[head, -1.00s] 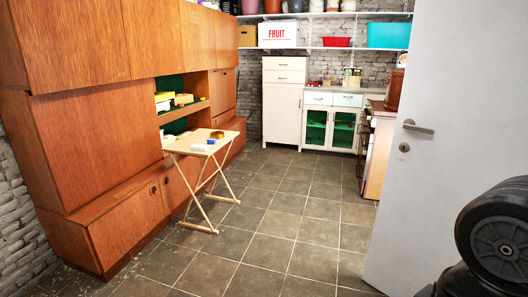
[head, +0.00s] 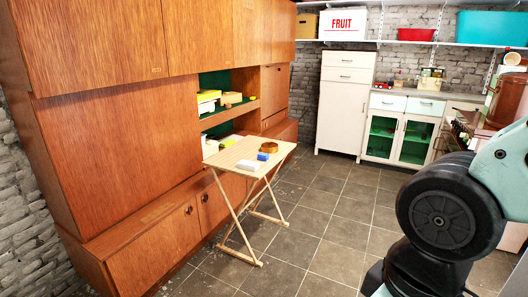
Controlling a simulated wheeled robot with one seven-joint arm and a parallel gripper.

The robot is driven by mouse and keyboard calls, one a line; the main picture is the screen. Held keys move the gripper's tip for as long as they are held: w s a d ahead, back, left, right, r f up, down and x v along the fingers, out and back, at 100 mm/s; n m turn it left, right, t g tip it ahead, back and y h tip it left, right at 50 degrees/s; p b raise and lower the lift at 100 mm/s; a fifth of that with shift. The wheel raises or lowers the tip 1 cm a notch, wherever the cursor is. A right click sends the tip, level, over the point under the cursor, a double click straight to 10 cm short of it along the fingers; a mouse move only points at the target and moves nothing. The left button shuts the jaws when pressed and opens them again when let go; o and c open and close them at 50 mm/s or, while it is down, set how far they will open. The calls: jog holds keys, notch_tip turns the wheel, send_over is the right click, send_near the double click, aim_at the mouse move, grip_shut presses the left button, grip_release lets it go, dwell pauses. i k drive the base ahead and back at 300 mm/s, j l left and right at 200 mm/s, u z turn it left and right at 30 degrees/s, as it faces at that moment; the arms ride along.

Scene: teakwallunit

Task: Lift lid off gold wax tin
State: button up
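A small round gold-brown tin (head: 269,147), which looks like the wax tin, sits on the folding wooden table (head: 228,156) near its back edge. Its lid cannot be told apart from its body at this size. A blue item (head: 263,156) and a white item (head: 247,165) lie on the table in front of the tin. My gripper is out of view; only part of my arm shows at the right, well apart from the table.
A teak wall unit (head: 120,120) runs along the left, close behind the table. White cabinets (head: 345,100) stand at the back. The tiled floor (head: 320,215) in front and to the right of the table is clear.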

aim_at(268, 144)
jog(key=i+u, duration=0.1)
jog(key=i, duration=0.4)
jog(key=i+l+u, duration=0.1)
jog(key=i, duration=0.4)
jog(key=i+l+u, duration=0.1)
jog(key=i, duration=0.4)
jog(key=i+l, duration=0.15)
jog(key=i, duration=0.35)
jog(key=i+l+u, duration=0.15)
jog(key=i+u, duration=0.25)
jog(key=i+l+u, duration=0.7)
jog(key=u, duration=0.15)
jog(key=i+l+u, duration=0.4)
jog(key=l, duration=0.15)
jog(key=k+j, duration=0.05)
jog(key=k, duration=0.05)
